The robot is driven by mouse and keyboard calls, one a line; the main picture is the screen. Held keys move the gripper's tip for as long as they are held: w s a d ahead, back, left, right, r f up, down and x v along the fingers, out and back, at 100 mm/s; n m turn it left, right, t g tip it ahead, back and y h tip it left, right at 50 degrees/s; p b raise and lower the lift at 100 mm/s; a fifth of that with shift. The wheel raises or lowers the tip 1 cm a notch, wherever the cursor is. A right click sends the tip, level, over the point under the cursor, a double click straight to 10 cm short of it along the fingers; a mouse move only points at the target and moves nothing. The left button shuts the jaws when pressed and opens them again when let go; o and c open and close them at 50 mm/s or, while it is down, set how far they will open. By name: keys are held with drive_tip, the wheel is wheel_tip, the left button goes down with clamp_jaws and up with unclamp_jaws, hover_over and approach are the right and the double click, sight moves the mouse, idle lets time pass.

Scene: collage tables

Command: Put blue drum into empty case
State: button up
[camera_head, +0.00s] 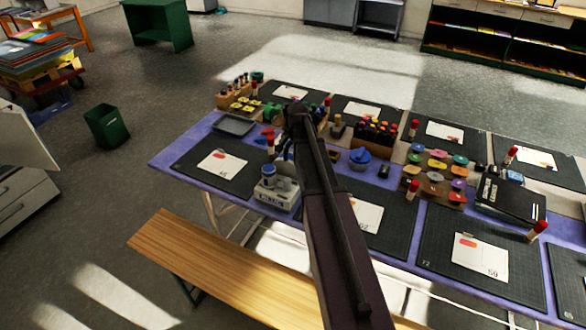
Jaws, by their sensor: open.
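A small blue drum-like cylinder (268,171) shows at the grey-white case (277,193) near the front edge of the purple table. I cannot tell whether it sits in the case or on it. The case has lettering on its front and its inside is hard to make out. A shallow dark tray (235,125) at the table's left looks empty. My arm crosses the middle of the view, and my gripper (286,153) is small and dark, just behind the cylinder. It is open, with nothing seen in it. My arm hides part of the table behind it.
The purple table (165,157) carries several dark cutting mats with white cards and red-capped glue sticks. A blue dispenser-like object (360,156), a wooden box of bottles (376,137) and colored discs (437,165) stand right of my arm. A wooden bench (225,270) is in front.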

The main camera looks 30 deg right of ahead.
clamp_jaws()
drive_tip(key=shift+r+p, duration=0.2)
drive_tip(key=shift+p, duration=0.1)
drive_tip(key=shift+r+p, duration=1.6)
drive_tip(key=shift+r, duration=0.05)
drive_tip(key=shift+s+a, duration=0.2)
drive_tip(key=shift+s, duration=0.3)
drive_tip(key=s+a, duration=0.2)
drive_tip(key=s, duration=0.5)
drive_tip(key=s+a+r+p, duration=0.1)
drive_tip(key=s+a, duration=0.1)
drive_tip(key=s, duration=0.5)
drive_tip(key=shift+a+r, duration=0.2)
drive_tip(key=shift+a, duration=0.15)
